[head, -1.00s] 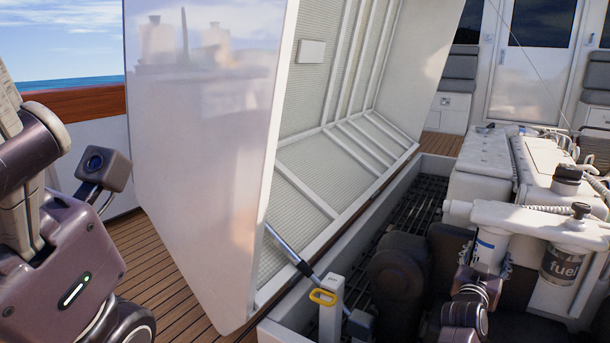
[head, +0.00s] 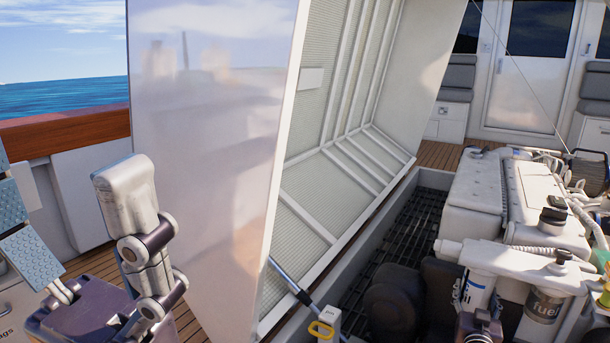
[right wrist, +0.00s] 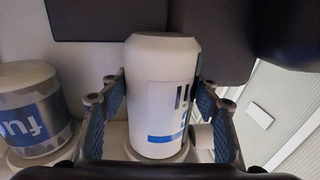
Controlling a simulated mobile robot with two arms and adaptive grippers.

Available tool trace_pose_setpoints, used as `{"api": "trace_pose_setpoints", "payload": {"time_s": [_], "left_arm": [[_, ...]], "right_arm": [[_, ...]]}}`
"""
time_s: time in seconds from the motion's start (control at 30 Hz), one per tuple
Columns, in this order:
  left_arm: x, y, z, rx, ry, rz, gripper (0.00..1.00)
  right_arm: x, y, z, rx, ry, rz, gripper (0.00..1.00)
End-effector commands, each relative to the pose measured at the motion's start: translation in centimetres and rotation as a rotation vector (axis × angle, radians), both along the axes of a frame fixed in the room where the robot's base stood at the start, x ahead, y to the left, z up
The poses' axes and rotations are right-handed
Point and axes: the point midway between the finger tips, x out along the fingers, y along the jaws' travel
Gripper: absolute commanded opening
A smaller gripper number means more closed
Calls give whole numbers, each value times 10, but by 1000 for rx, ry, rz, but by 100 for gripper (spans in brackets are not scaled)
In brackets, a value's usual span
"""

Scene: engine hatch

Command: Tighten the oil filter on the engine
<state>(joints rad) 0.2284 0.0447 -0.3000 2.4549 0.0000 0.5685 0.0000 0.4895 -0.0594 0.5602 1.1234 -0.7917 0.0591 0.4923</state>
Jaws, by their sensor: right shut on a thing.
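The oil filter (head: 475,285), a white canister with a blue and black label, hangs under the white filter housing on the engine (head: 475,185). In the right wrist view the same canister (right wrist: 162,68) stands between the blue-padded fingers of my right gripper (right wrist: 160,105), which is shut on it. In the head view my right gripper (head: 480,326) is a dark shape below the filter, mostly cut off by the lower edge. My left gripper (head: 85,245) is at the left, away from the engine, with its fingers apart and nothing between them.
A fuel filter (head: 545,305) hangs right beside the oil filter; it also shows in the right wrist view (right wrist: 38,108). The raised white hatch (head: 205,160) stands left of the engine bay. A strut with a yellow ring (head: 320,329) is at the bay's edge. Dark grating (head: 400,230) lines the bay.

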Motion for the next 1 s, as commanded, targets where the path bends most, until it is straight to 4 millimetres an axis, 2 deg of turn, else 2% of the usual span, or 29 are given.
{"api": "trace_pose_setpoints", "payload": {"time_s": [0.33, 0.57, 0.77, 1.0], "left_arm": [[3, 1, -3, -1, 16, -1, 82], [12, 2, -4, -3, 68, -3, 82], [21, 4, -16, -10, 152, -8, 82], [22, 6, -26, -14, 180, -10, 82]], "right_arm": [[-3, 0, -7, 6, 10, 12, 0], [-3, -1, -1, 0, 12, 59, 0], [-4, -3, 0, -2, 15, 166, 0], [-4, -1, -6, 3, 10, 252, 0]]}}
